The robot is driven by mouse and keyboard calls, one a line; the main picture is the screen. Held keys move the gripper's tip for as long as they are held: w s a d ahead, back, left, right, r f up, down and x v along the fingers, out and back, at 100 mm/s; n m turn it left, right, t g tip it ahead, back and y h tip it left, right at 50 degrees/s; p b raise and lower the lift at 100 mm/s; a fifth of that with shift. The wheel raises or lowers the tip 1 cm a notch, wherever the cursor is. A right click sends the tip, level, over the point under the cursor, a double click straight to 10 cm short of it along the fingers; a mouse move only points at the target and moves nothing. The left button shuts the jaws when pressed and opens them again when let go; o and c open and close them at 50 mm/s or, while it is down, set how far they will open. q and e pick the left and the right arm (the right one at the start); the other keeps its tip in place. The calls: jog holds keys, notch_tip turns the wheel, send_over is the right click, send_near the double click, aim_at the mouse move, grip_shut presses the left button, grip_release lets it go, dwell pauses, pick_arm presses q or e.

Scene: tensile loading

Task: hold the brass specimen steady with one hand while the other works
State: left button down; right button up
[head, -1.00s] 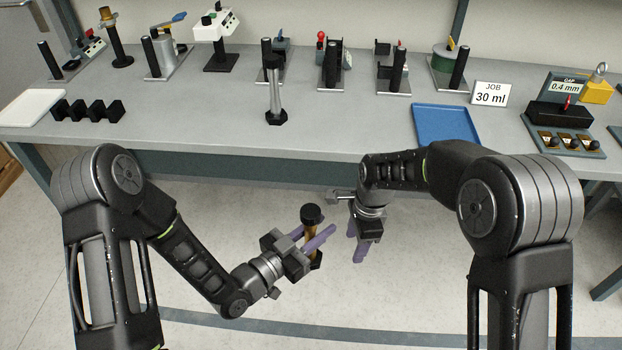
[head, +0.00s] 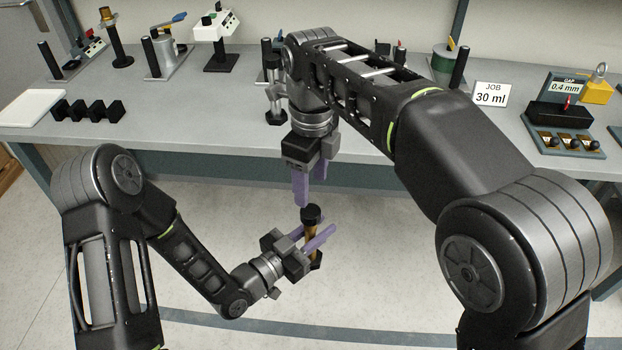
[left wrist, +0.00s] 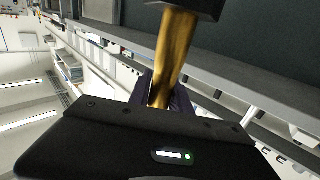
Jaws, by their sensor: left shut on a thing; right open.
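The brass specimen (head: 310,238) has a gold-brown shaft with black ends. It stands nearly upright in front of the bench, held in the air. My left gripper (head: 318,240) is shut on its shaft. In the left wrist view the brass shaft (left wrist: 174,55) rises from between the purple fingers, with a black end at the top. My right gripper (head: 301,188) points down just above the specimen's black top end, its purple fingers apart from it as far as I can tell. Nothing shows between those fingers.
The grey bench (head: 215,125) lies behind. A silver specimen with black ends (head: 275,105) stands on it, partly hidden by my right arm.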

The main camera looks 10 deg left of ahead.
aim_at(311, 210)
jog(key=shift+f, duration=0.1)
jog(key=shift+d+f, duration=0.1)
jog(key=shift+f, duration=0.95)
notch_tip(311, 210, down, 6)
jog(key=shift+r, duration=0.15)
jog(key=shift+c, duration=0.5)
jog(key=shift+w, duration=0.1)
grip_shut()
